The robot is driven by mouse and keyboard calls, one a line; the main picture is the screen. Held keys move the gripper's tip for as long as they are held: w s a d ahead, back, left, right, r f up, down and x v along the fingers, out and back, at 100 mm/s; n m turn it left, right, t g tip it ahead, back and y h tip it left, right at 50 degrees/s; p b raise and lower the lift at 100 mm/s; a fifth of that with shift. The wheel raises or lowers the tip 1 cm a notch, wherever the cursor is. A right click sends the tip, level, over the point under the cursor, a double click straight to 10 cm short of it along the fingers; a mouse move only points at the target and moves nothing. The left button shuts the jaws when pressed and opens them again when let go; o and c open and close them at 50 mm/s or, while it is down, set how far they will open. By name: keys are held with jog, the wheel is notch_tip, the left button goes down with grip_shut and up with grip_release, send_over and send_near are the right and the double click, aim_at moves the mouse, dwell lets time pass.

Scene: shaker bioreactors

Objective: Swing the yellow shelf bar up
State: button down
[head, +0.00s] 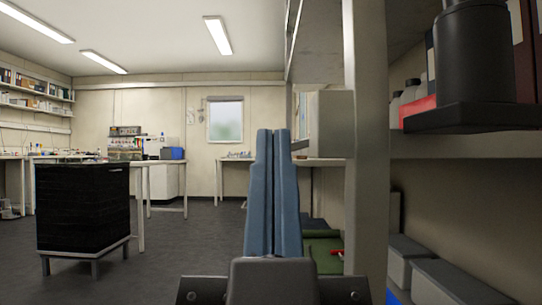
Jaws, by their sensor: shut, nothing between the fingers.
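No yellow shelf bar can be made out in the head view. A tall pale shelf unit stands close on the right, with its near upright post (366,150). My gripper (272,136) is at the centre, with its two long blue fingers pressed together and nothing between them. The fingers point away from me into the room, left of the post. They appear apart from the shelf unit, and they hide part of the floor and far wall behind them.
A dark container (474,52) stands on a black platform (475,118) at the upper right. Grey boxes (455,280) lie low on the right. A black cabinet (83,208) stands on the left. The floor (185,250) between is clear.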

notch_tip(320, 180, up, 23)
jog(key=p, duration=2)
jog(key=shift+f, duration=0.1)
jog(key=shift+a, duration=0.1)
